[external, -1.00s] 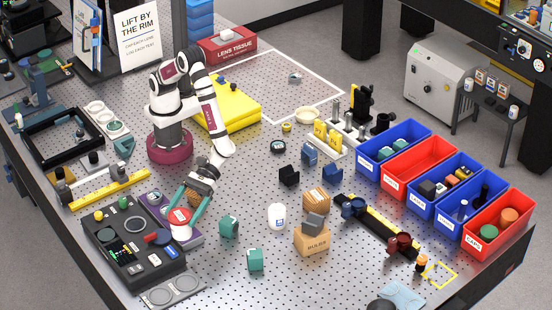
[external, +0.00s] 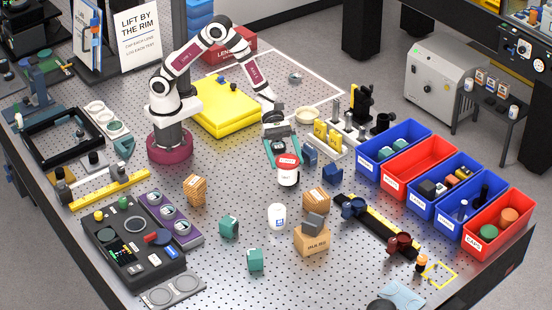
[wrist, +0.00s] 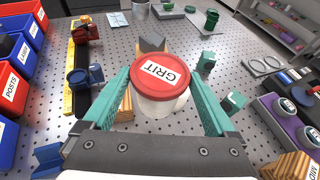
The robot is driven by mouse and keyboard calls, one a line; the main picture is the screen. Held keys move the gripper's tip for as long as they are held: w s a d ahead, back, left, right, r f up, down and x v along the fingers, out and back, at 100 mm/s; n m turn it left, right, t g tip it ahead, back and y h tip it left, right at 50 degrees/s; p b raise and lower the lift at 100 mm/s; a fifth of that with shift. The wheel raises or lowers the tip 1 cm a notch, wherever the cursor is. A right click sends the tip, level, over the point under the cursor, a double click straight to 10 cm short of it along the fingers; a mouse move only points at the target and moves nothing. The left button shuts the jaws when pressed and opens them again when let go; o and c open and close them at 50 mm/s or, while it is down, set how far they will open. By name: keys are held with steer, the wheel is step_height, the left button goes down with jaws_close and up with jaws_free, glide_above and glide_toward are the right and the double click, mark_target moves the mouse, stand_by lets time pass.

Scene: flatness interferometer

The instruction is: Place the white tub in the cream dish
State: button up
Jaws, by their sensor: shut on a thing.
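My gripper (external: 284,158) is shut on a white tub (external: 288,180) with a red lid, held above the table. In the wrist view the tub (wrist: 158,104) sits between the two teal fingers, its lid (wrist: 160,75) reading "GRIT".
Blue and red bins (external: 392,145) line the right side. A dark blue block (external: 309,154) and a rack with posts (external: 335,140) stand close to the right of my gripper. A cardboard box (external: 312,241) is in front.

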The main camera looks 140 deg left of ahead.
steer(key=s+a+n+y, duration=0.1)
steer(key=s+a+y, duration=0.1)
steer(key=a, duration=0.3)
steer(key=s+a+n+y, duration=0.2)
steer(key=s+a, duration=0.3)
steer(key=a, duration=0.1)
steer(key=s+a+n+t+y, duration=0.1)
steer(key=s+a+n+y, duration=0.1)
steer(key=s+a, duration=0.2)
steer(key=shift+a+r, duration=0.1)
steer(key=shift+a, duration=0.95)
steer(key=n+g+y, duration=0.2)
steer(key=n+y, duration=0.3)
glide_above(303, 116)
step_height(303, 116, down, 10)
steer(key=shift+d+f, duration=0.1)
steer(key=shift+f, duration=0.05)
steer(key=shift+f+t, duration=0.3)
steer(key=shift+f, duration=0.05)
